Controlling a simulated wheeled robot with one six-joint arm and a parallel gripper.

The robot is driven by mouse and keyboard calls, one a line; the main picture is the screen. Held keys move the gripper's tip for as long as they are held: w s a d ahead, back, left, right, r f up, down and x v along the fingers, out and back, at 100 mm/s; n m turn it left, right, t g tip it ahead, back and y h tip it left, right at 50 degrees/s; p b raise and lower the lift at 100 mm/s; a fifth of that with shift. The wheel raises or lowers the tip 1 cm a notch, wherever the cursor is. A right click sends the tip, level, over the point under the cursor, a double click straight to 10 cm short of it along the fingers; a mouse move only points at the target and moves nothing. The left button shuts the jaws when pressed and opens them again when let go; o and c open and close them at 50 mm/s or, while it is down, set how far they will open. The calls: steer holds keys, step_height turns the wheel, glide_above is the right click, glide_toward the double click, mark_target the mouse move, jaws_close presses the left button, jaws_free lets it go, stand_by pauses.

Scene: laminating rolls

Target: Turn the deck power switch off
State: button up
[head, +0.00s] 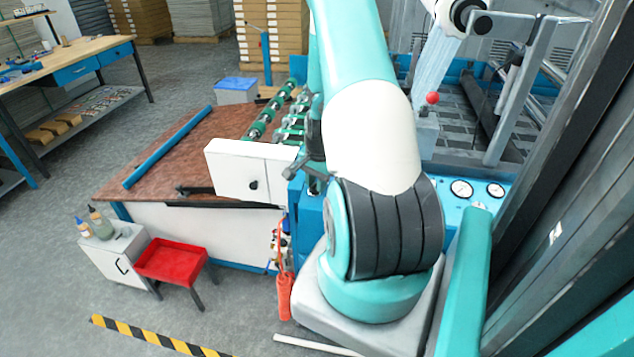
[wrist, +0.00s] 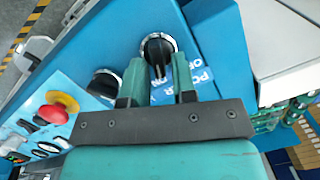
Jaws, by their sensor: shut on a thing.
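The power switch is a black rotary knob (wrist: 157,46) on a blue panel in the wrist view. In the head view my arm hides the switch, and the fingers cannot be made out clearly.
A second black knob (wrist: 104,84) and a red emergency button (wrist: 60,106) sit left of the gripper. A pale box edge (wrist: 281,45) is close on the right.

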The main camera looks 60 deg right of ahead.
steer(key=n, duration=0.1)
steer(key=n+b, duration=0.1)
steer(key=n, duration=0.1)
steer(key=n+g, duration=0.1)
steer(key=n, duration=0.1)
steer(key=shift+w, duration=0.35)
steer(key=n, duration=0.3)
steer(key=n+b, duration=0.1)
steer(key=n, duration=0.1)
steer(key=shift+w+a+g+h, duration=0.2)
steer(key=shift+w+g+h, duration=0.1)
steer(key=shift+g, duration=0.1)
jaws_close()
steer(key=shift+s+n, duration=0.1)
steer(key=shift+n, duration=0.2)
steer(key=o, duration=0.6)
jaws_free()
steer(key=shift+o, duration=0.2)
step_height(320, 180, up, 17)
steer(key=w+a+b, duration=0.1)
steer(key=b, duration=0.2)
steer(key=shift+w+a+r, duration=0.15)
steer(key=shift+w+a, duration=0.05)
steer(key=shift+a, duration=0.05)
